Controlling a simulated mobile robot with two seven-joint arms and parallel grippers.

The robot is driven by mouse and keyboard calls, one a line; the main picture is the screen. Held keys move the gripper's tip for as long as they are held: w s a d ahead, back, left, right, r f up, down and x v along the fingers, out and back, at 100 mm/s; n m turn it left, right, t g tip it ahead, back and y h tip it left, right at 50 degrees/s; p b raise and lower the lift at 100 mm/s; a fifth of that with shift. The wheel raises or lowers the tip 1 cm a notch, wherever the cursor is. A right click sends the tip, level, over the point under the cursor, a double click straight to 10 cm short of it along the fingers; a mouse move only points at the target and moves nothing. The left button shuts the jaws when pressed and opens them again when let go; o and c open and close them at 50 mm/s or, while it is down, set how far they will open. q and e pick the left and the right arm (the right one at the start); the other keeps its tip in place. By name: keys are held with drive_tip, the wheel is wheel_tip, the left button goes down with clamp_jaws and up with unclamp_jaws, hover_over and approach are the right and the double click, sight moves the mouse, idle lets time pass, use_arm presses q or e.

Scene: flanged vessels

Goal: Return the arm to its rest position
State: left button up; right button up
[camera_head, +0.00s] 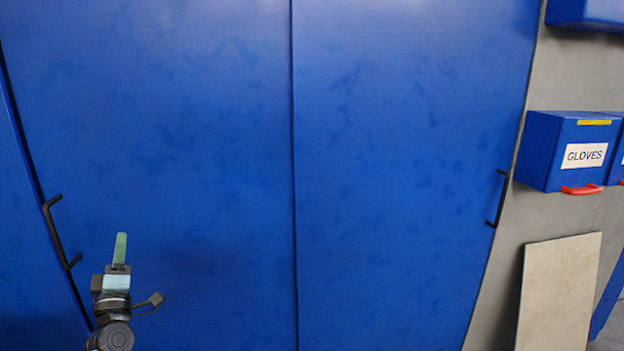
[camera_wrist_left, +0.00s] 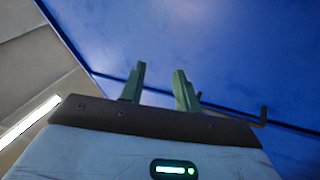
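My left gripper (camera_head: 121,249) is at the lower left of the head view, its green fingers pointing up in front of a blue cabinet (camera_head: 400,130). In the left wrist view its two green fingers (camera_wrist_left: 159,88) stand apart with nothing between them. The cabinet's left black handle (camera_head: 58,235) is up and to the left of the gripper in the head view. A black handle also shows in the left wrist view (camera_wrist_left: 240,114), behind and to the right of the fingers. I cannot tell the gap between them. My right gripper is in neither view.
A second black handle (camera_head: 498,200) is on the cabinet's right side. A blue box labelled GLOVES (camera_head: 567,150) with a red handle is on the grey wall at the right. A beige panel (camera_head: 558,292) leans below it. The cabinet doors appear closed.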

use_arm(q)
drive_tip(key=w+d+f+m+g+h, duration=0.3)
drive_tip(key=w+d+f+m+h, duration=0.35)
drive_tip(key=m, duration=0.75)
wheel_tip(320, 180, down, 8)
drive_tip(key=s+r+m+g, duration=0.1)
drive_tip(key=m+g, duration=0.3)
drive_tip(key=m, duration=0.1)
drive_tip(key=s+d+f+m+g+h, duration=0.1)
drive_tip(key=s+d+f, duration=0.3)
drive_tip(key=s+f, duration=0.25)
drive_tip(key=s+d+f+g+h, duration=0.1)
drive_tip(key=s+d+f, duration=0.2)
drive_tip(key=s+f, duration=0.4)
drive_tip(key=s+d+f+g, duration=0.1)
drive_tip(key=s+d+f, duration=0.2)
drive_tip(key=s, duration=0.7)
drive_tip(key=s+d+f+g+h, duration=0.1)
drive_tip(key=s+d+f, duration=0.3)
drive_tip(key=s, duration=0.7)
drive_tip(key=s+d+f+n+g, duration=0.1)
drive_tip(key=s+d+f+g, duration=0.2)
drive_tip(key=s, duration=0.7)
wheel_tip(320, 180, down, 2)
drive_tip(key=shift+s+d+f, duration=0.1)
drive_tip(key=shift+s+d, duration=0.1)
drive_tip(key=shift+d, duration=0.45)
drive_tip(key=shift+h, duration=0.25)
